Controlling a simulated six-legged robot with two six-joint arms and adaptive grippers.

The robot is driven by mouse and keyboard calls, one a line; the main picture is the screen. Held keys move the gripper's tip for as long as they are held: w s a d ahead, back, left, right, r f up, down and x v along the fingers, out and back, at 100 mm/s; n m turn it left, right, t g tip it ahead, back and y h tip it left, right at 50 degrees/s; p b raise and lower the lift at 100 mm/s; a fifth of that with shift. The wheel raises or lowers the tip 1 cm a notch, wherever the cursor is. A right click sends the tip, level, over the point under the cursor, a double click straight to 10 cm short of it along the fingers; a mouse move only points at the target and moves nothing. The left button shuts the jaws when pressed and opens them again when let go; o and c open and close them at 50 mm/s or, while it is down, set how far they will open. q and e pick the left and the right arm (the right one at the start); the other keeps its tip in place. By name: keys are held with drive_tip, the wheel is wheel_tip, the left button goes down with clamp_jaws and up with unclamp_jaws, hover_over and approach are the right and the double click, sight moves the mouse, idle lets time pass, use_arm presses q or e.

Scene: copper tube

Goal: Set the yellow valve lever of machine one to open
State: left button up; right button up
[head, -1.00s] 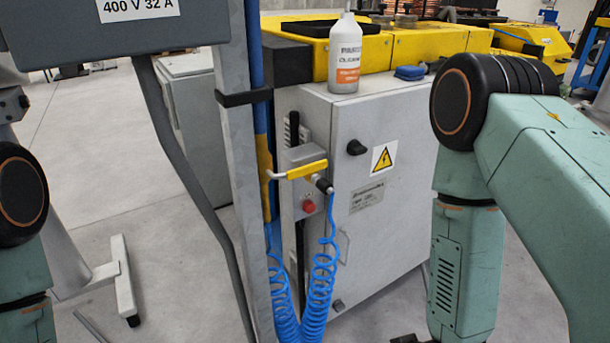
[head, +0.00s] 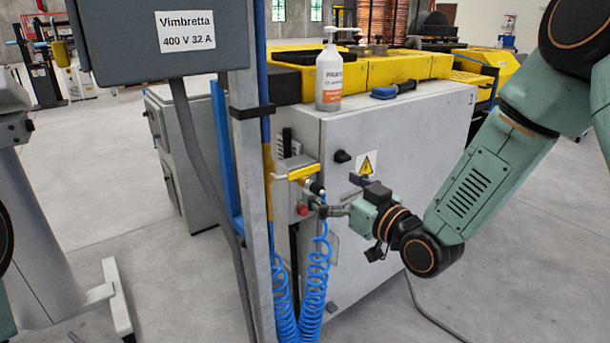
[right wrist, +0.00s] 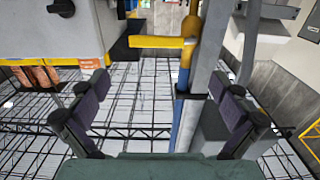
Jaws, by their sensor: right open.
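The yellow valve lever (head: 303,171) lies nearly level, slightly raised at its right end, on a grey valve box at the front left edge of the grey cabinet. My right gripper (head: 338,194) is in front of the cabinet, just right of and below the lever, with fingers apart and nothing between them. In the right wrist view the lever (right wrist: 160,42) shows level, beyond the open right gripper (right wrist: 160,88), and apart from the fingers. My left gripper is out of view; only part of the left arm shows at the left edge.
A grey post (head: 254,200) stands left of the lever, with a grey electrical box (head: 120,50) above left. Blue coiled hoses (head: 315,285) hang below the valve. A red button (head: 303,210) is close to the gripper.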

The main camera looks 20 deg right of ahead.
sight(310, 169)
drive_tip(key=b+x, duration=0.1)
drive_tip(key=x, duration=0.6)
drive_tip(key=shift+w+f, duration=0.1)
drive_tip(key=shift+w, duration=0.3)
drive_tip(key=shift+w+d+f, duration=0.1)
drive_tip(key=shift+w+d, duration=0.1)
drive_tip(key=shift+w, duration=0.05)
drive_tip(key=shift+s+a, duration=0.1)
drive_tip(key=shift+a, duration=0.1)
drive_tip(key=shift+c, duration=1.4)
drive_tip(key=shift+d, duration=0.15)
drive_tip(key=c, duration=0.4)
drive_tip(key=shift+r, duration=0.3)
drive_tip(key=c, duration=1)
